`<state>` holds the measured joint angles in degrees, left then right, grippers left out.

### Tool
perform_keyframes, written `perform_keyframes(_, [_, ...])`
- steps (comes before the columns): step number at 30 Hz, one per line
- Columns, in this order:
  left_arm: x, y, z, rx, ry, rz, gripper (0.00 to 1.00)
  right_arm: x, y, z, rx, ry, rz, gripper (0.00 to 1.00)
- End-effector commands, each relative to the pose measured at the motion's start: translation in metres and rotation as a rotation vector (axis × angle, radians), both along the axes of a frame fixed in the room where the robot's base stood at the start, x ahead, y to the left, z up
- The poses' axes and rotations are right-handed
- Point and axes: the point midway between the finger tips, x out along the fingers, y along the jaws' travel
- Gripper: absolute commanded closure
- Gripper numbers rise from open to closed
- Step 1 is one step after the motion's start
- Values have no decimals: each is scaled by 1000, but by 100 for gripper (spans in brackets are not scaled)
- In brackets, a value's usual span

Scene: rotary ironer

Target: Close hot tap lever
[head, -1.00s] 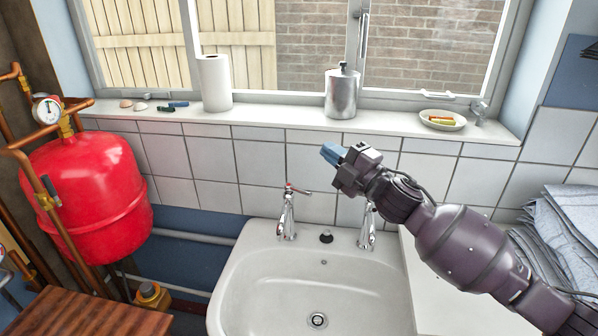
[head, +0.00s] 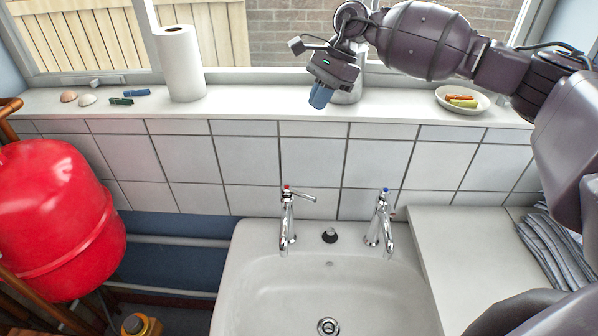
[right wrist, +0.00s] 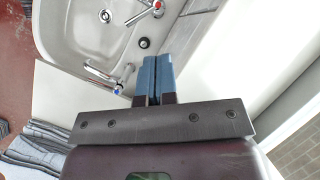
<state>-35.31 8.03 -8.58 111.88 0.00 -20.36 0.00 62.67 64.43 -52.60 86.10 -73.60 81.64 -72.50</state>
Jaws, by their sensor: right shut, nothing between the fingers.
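The hot tap (head: 287,222) is chrome with a red mark on top and stands upright at the back left of the basin. Its lever (head: 304,196) sticks out to the right. In the right wrist view, the red-marked hot tap (right wrist: 157,8) is at the top, partly cut off by the frame. My right gripper (head: 320,97) has blue fingers pointing down, shut and empty. In the head view it appears above the hot tap, against the sill, and apart from the tap. Its fingers (right wrist: 158,62) are also together in the right wrist view. My left gripper is out of view.
The blue-marked tap (head: 381,222) stands to the right, with a dark plug (head: 329,236) between the taps. The sill (head: 240,100) holds a paper roll (head: 180,64), a metal dispenser (head: 346,92) partly behind my gripper, and a soap dish (head: 462,100). A red tank (head: 55,222) is left.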

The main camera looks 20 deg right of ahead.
Motion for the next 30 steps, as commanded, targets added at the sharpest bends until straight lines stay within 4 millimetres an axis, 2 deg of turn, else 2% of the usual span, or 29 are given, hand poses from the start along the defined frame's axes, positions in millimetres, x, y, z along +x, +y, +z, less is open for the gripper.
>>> perform_keyframes(3, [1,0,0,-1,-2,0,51,-12,-22,-7,-122,26,161,100])
perform_keyframes(6, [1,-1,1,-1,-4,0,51,-22,-31,-9,-167,49,277,100])
perform_keyframes(14, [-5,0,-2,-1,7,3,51,-26,-30,-17,-166,44,356,100])
perform_keyframes(17, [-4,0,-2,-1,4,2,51,-28,-27,-28,-166,46,354,100])
perform_keyframes(30, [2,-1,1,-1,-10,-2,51,-41,-8,-101,-164,45,353,100])
